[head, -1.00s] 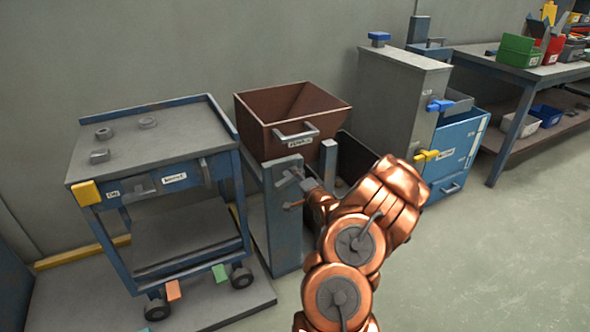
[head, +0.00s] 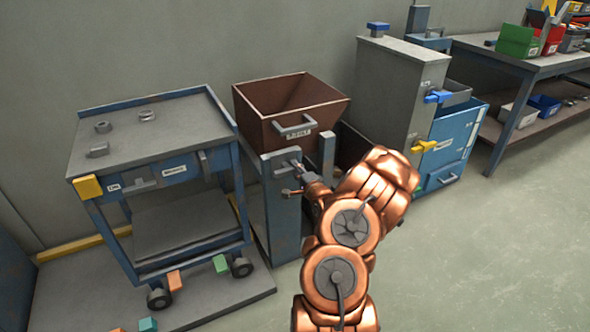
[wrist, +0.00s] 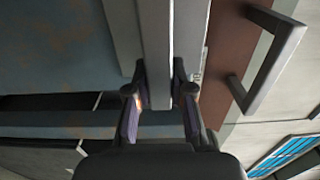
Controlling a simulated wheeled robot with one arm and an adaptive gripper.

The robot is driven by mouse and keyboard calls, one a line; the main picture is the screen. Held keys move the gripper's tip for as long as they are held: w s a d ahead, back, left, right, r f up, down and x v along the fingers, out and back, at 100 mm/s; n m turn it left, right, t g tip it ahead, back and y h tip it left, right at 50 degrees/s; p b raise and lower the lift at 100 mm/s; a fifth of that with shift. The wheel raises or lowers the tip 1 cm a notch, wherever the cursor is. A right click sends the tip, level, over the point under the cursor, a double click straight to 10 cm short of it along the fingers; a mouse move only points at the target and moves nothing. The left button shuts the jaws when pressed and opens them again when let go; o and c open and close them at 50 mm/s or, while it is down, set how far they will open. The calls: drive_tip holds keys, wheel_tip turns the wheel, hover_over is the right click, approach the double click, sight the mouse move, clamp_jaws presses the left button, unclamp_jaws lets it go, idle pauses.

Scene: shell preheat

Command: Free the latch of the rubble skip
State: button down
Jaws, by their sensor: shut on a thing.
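The rubble skip (head: 268,132) is a brown, rusty open hopper with a grey handle (head: 296,131) and a small label on its front, standing upright behind a blue post (head: 284,222). My gripper (head: 298,172) is at the top of this post, below the skip's handle. In the wrist view, the two dark fingers of my gripper (wrist: 158,98) close on both sides of a flat grey bar (wrist: 156,50), which looks like the latch. The brown skip wall (wrist: 230,45) and its handle (wrist: 268,62) are to the right of it. The bar's far end is out of the wrist view.
A blue trolley (head: 190,130) with several metal parts on top stands at left on a low grey platform (head: 235,300). A grey cabinet (head: 390,90) with blue and yellow handles stands right of the skip. A workbench (head: 560,62) is at far right. The floor at right is clear.

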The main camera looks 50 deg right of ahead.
drive_tip(key=c, duration=1)
unclamp_jaws()
drive_tip(key=shift+s, duration=0.1)
drive_tip(key=v, duration=1.1)
drive_tip(key=shift+s+a, duration=0.2)
drive_tip(key=shift+s, duration=0.15)
